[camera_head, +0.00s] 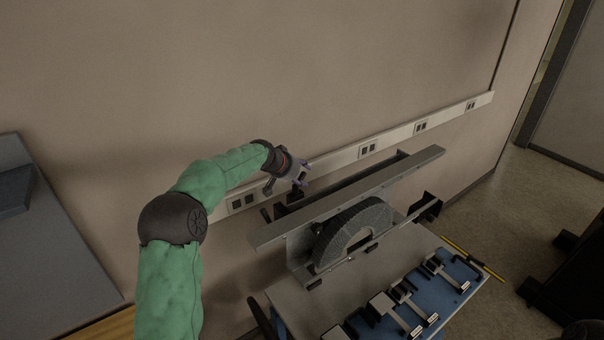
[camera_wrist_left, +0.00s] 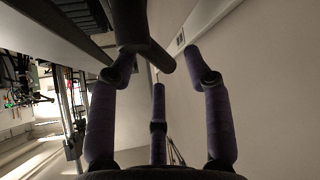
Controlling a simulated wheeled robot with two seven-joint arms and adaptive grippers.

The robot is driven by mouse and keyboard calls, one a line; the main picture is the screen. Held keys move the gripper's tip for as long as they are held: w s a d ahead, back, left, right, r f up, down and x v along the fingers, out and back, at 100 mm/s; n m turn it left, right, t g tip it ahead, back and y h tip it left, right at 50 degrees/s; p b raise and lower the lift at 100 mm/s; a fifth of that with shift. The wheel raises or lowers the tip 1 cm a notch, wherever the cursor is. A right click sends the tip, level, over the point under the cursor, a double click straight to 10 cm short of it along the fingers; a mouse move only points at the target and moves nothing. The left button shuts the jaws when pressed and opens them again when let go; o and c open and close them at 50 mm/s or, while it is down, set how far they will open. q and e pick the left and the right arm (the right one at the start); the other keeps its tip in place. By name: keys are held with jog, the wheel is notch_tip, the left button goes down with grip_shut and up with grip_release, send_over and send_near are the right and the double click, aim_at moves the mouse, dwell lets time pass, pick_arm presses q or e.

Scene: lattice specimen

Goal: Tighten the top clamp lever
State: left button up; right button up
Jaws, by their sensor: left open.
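My left gripper (camera_head: 300,176) is open beside the wall, at the back left end of the metal fixture (camera_head: 345,197). The fixture holds a grey half-round lattice specimen (camera_head: 352,232) under its long top beam. In the left wrist view the purple fingers of my left gripper (camera_wrist_left: 160,68) are spread. A dark bar (camera_wrist_left: 150,42), which looks like the clamp lever, reaches down between the fingertips, close to the left one. I cannot tell whether they touch. In the head view a dark clamp part (camera_head: 296,194) sits just below the gripper, partly hidden. My right gripper is not in view.
A white socket rail (camera_head: 390,139) runs along the wall close behind the gripper. A blue tray (camera_head: 452,272) with several small clamps lies at the front right, and a yellow pencil-like stick (camera_head: 472,258) beside it. A grey surface (camera_head: 55,245) is at the left.

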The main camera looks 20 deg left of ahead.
pick_arm(q)
jog(key=shift+w+d+f, duration=0.15)
jog(key=shift+w+f, duration=0.3)
grip_shut()
